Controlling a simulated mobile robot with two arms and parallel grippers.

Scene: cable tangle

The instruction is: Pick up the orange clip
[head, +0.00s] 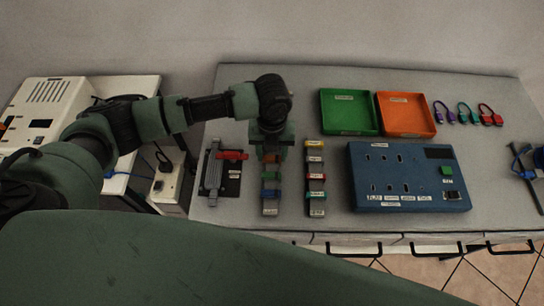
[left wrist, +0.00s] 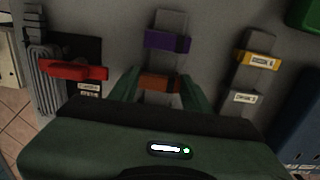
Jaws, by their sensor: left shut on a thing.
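The orange clip (left wrist: 158,83) sits between the two fingers of my left gripper (left wrist: 158,92) in the left wrist view. The gripper is shut on it. The clip is still at a grey rail (left wrist: 172,22), and I cannot tell whether it has lifted off. A purple clip (left wrist: 167,43) is on the same rail, apart from the fingers. My right gripper is not in view.
A second rail (head: 316,185) with several coloured clips stands close on the right. A blue panel (head: 405,178), green tray (head: 348,112), orange tray (head: 406,115) and several small cables (head: 464,113) lie farther right.

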